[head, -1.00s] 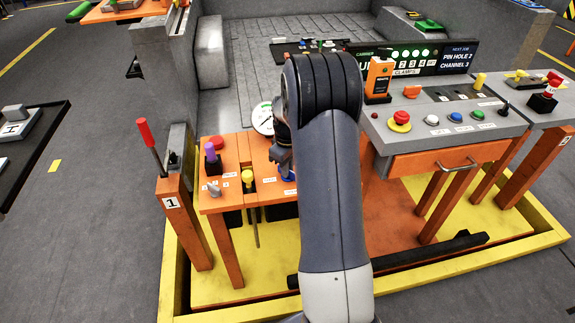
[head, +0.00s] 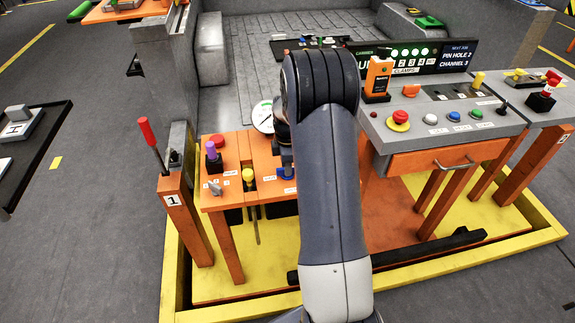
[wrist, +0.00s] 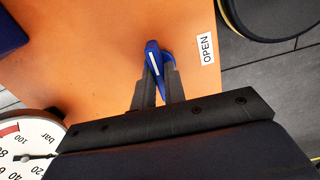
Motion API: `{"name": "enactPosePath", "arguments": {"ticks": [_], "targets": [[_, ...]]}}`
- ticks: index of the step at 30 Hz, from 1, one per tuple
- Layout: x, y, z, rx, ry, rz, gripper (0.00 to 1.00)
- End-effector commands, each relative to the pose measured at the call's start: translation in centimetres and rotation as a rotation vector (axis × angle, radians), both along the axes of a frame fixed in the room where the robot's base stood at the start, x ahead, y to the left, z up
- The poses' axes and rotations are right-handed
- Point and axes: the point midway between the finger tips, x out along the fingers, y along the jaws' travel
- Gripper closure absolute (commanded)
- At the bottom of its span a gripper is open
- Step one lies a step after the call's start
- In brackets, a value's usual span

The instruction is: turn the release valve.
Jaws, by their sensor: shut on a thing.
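The release valve is a blue handle (wrist: 153,57) with a white line along its top, on an orange panel (wrist: 100,50). In the wrist view my gripper (wrist: 160,75) is shut on the blue handle, with a dark finger on each side. The handle stands slightly tilted in the picture, and an "OPEN" label (wrist: 206,48) is to its right. In the head view my arm hides most of the gripper. Some blue (head: 286,174) shows just left of the arm on the orange table.
A round pressure gauge (wrist: 28,150) is at the lower left of the wrist view. A grey control console (head: 440,125) is on the right.

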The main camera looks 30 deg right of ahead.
Motion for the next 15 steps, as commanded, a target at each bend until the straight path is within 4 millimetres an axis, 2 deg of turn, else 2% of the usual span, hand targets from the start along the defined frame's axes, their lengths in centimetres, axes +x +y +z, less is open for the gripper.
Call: {"name": "enactPosePath", "arguments": {"ticks": [15], "targets": [[0.11, 0.04, 0.09, 0.000, -0.003, 0.064, 1.00]]}}
